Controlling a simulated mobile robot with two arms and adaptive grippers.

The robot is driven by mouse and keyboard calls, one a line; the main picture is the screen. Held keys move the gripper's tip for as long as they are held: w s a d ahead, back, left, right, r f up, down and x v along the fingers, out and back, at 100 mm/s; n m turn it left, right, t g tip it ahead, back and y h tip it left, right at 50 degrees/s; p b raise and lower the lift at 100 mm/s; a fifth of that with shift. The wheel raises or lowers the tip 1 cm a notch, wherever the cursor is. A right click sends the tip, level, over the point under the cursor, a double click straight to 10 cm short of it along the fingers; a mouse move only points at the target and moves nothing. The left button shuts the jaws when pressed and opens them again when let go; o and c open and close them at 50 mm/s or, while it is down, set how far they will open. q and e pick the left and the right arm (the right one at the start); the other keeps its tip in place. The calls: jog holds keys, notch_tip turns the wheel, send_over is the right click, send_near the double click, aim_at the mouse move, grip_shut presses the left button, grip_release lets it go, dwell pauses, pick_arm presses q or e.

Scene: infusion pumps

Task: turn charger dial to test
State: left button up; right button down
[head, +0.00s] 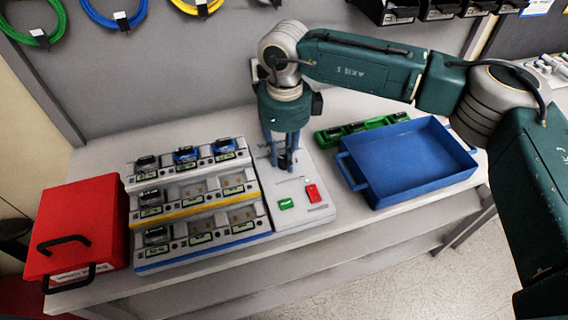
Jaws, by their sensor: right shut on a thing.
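A light grey charger panel (298,221) lies on the bench, with a green piece (286,203) and a red piece (313,193) on its front half. My right gripper (286,161) points down over the back half of this panel. Its fingers are shut on a small dark thing there, which looks like the dial; the fingers mostly hide it. I cannot read the dial's setting or its labels. My left gripper is not in view.
Left of the panel stand stepped rows of charging bays (200,208), some holding dark or blue units. A red case (82,225) is at the far left. A blue tray (412,165) and a green rack (345,133) are on the right. Coiled cables hang on the wall.

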aim_at(286, 159)
jog(key=shift+d+n+b, duration=0.1)
jog(key=shift+n+b, duration=0.65)
jog(key=shift+n, duration=0.15)
jog(key=c, duration=1.5)
grip_release()
jog(key=shift+o, duration=0.2)
notch_tip(286, 159, up, 12)
